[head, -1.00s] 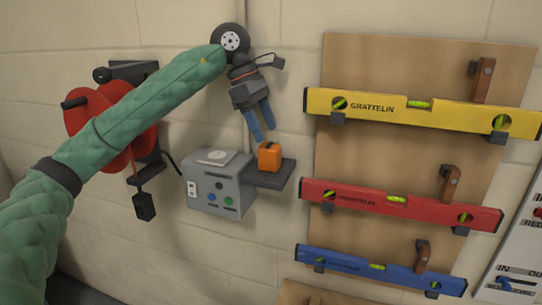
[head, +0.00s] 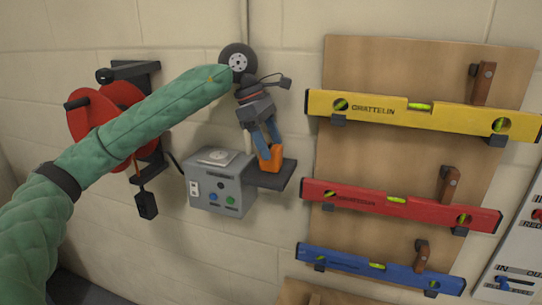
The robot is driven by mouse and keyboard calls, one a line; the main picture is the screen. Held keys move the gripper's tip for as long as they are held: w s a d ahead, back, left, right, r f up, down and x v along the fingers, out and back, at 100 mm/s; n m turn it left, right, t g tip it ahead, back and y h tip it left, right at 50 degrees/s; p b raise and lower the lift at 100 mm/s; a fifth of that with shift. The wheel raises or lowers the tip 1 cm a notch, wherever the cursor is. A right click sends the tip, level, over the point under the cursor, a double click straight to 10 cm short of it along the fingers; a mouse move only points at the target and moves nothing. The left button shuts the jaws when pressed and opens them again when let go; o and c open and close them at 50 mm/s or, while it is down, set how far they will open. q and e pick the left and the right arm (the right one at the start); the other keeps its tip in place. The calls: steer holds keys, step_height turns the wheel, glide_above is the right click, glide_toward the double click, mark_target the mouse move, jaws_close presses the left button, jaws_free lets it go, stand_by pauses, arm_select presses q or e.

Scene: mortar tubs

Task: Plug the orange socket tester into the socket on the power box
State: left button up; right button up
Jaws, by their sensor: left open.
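The orange socket tester (head: 270,164) stands on a small dark shelf (head: 277,179) at the right side of the grey power box (head: 222,187). The power box is on the wall, with a round pale socket (head: 217,157) on its top face. My left gripper (head: 268,148) points down over the tester with its blue fingers apart. The fingers overlap the tester's upper part in the picture, one to each side; I cannot tell whether they touch it. My right gripper is not in view.
A red cable reel (head: 103,112) hangs on the wall at left, with a black plug (head: 146,205) dangling below. At right, yellow (head: 380,109), red (head: 380,201) and blue (head: 365,267) spirit levels hang on a wooden board (head: 400,65).

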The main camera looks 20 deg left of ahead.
mark_target(270, 146)
arm_select(q)
steer(key=shift+s+d+f, duration=0.15)
steer(key=shift+s+f, duration=0.05)
steer(key=shift+f, duration=0.2)
steer(key=shift+p+x, duration=0.55)
steer(key=shift+x, duration=0.4)
steer(key=shift+d+f, duration=0.15)
steer(key=shift+f, duration=0.35)
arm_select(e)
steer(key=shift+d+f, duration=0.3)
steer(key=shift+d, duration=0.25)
arm_select(q)
steer(key=shift+s, duration=0.1)
steer(key=c, duration=1)
